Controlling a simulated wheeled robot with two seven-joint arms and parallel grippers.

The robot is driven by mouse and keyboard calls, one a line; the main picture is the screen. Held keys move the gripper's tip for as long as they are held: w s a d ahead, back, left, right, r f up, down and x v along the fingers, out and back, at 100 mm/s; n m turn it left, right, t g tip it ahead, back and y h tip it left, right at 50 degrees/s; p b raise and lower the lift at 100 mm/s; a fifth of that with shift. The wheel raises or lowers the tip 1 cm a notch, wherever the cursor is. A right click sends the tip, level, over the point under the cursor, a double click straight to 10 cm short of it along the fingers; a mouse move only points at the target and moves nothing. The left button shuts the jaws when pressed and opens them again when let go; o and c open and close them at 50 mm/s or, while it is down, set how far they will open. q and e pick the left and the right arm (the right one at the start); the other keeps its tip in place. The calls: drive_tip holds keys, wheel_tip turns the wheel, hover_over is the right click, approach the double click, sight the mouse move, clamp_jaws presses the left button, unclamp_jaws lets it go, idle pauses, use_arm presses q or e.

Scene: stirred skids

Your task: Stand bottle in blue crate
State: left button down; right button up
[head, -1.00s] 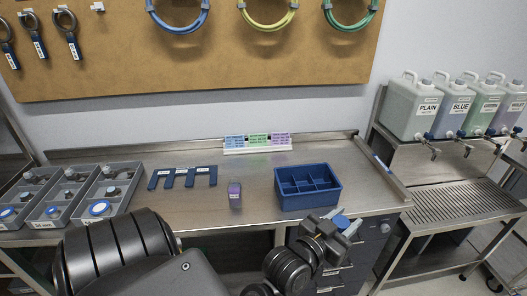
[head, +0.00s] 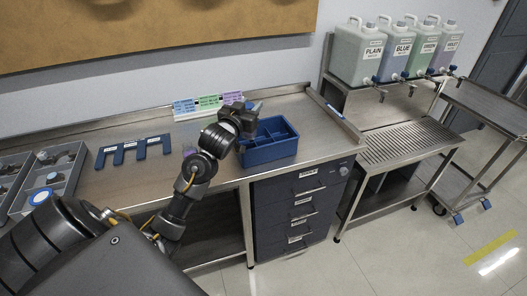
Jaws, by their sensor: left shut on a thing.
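The blue crate (head: 270,154) with dividers sits on the steel bench, right of centre. My left gripper (head: 246,116) is over the crate's left back part, shut on a bottle. The bottle is mostly hidden by the gripper; a small bluish part (head: 249,105) shows at the fingers. I cannot tell whether the bottle is inside a compartment or above it. My right gripper is out of view.
A small purple bottle (head: 188,151) stands partly behind my left arm. Labelled jugs (head: 357,52) stand on a shelf at right.

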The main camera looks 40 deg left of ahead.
use_arm(q)
drive_tip(key=shift+w+a+f, duration=0.15)
drive_tip(key=shift+a+f, duration=0.2)
drive_tip(key=shift+a, duration=0.05)
wheel_tip(320, 180, down, 6)
drive_tip(key=shift+r, duration=0.1)
drive_tip(key=shift+f+p, duration=0.35)
drive_tip(key=shift+f, duration=1.75)
drive_tip(key=shift+d+f, duration=0.1)
drive_tip(key=c, duration=0.9)
unclamp_jaws()
drive_tip(key=shift+c, duration=0.2)
